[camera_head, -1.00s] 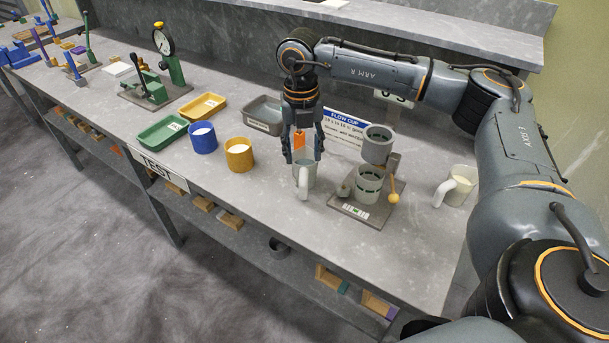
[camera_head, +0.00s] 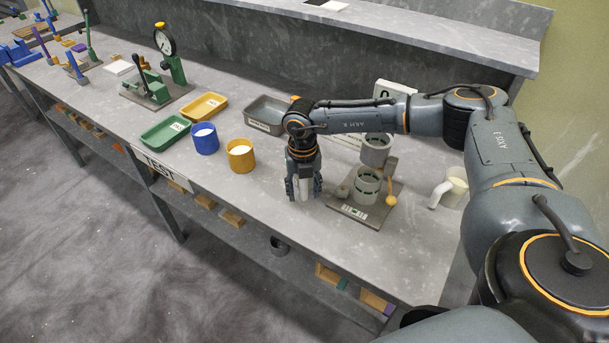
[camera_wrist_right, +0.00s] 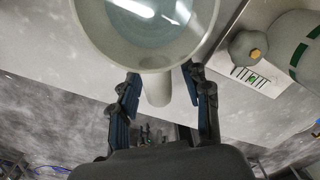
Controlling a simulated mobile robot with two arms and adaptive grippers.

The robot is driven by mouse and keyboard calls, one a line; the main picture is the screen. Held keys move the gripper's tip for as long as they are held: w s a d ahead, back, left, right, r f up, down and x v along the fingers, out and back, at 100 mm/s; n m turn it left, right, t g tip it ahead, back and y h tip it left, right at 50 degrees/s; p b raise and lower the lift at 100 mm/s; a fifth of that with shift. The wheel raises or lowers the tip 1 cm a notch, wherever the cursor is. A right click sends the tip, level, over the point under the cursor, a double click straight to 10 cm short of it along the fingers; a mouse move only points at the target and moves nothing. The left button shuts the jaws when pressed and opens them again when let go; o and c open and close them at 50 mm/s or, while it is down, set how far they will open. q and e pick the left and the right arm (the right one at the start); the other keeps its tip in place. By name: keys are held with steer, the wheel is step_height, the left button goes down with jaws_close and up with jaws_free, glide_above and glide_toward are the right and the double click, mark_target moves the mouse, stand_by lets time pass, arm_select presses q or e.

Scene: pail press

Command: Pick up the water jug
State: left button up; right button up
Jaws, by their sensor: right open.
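The water jug is a pale grey round vessel holding clear liquid. In the right wrist view the water jug (camera_wrist_right: 150,62) fills the upper middle, and its handle (camera_wrist_right: 157,92) points down between my fingers. In the head view my right gripper hides most of the jug; only the pale handle (camera_head: 305,184) shows between the fingers. My right gripper (camera_head: 303,196) points down there. It is open, with one finger on each side of the handle; in the wrist view (camera_wrist_right: 161,78) gaps show between handle and fingers. My left gripper is not in view.
A flow cup stand (camera_head: 366,186) with a yellow knob stands close to the right. A second handled jug (camera_head: 452,188) with cream contents stands farther right. Yellow (camera_head: 241,156) and blue (camera_head: 204,138) cups and a grey tray (camera_head: 266,113) stand to the left.

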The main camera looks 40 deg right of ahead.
jaws_close()
steer(key=shift+r, duration=0.2)
